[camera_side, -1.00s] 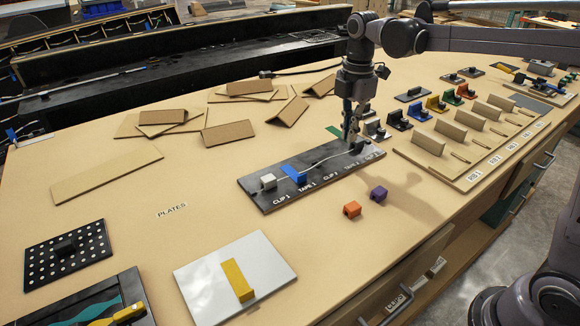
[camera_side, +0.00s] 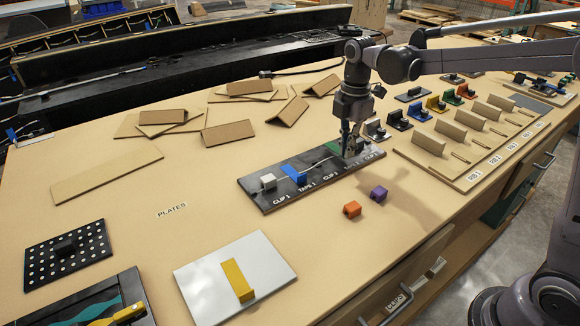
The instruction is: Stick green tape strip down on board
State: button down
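The black board (camera_side: 258,199) lies at the middle of the table with labels for clips and tapes along its front edge. A white wire runs along it, with a white clip (camera_side: 268,181) at the left end and a blue tape strip (camera_side: 294,174) beside it. The green tape strip (camera_side: 333,147) shows in part at the board's right half, just left of my gripper's fingers. My gripper (camera_side: 348,151) points down at the right part of the board. Its fingertips are small and partly hidden, so I cannot tell whether they hold the strip.
An orange block (camera_side: 352,209) and a purple block (camera_side: 378,194) lie in front of the board.

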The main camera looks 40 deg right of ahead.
jog(key=shift+f, duration=0.8)
dwell(1.6)
jog(key=c, duration=1.4)
grip_release()
jog(key=shift+c, duration=0.2)
notch_tip(320, 180, up, 12)
jog(key=s+f+m+t, duration=0.2)
jog(key=s+f+m, duration=0.1)
jog(key=s+m, duration=0.2)
jog(key=s+f+m+t, duration=0.2)
jog(key=s+f+m, duration=0.1)
jog(key=s+m, duration=0.3)
jog(key=s+a+f+m+t, duration=0.1)
jog(key=s+f+m+t, duration=0.1)
jog(key=s+m, duration=0.3)
jog(key=shift+s+f+m+t, duration=0.15)
jog(key=shift+f+m+t, duration=0.3)
jog(key=shift+f, duration=0.2)
jog(key=shift+s+f+m, duration=0.3)
jog(key=shift+f+m, duration=0.15)
jog(key=shift+m, duration=0.1)
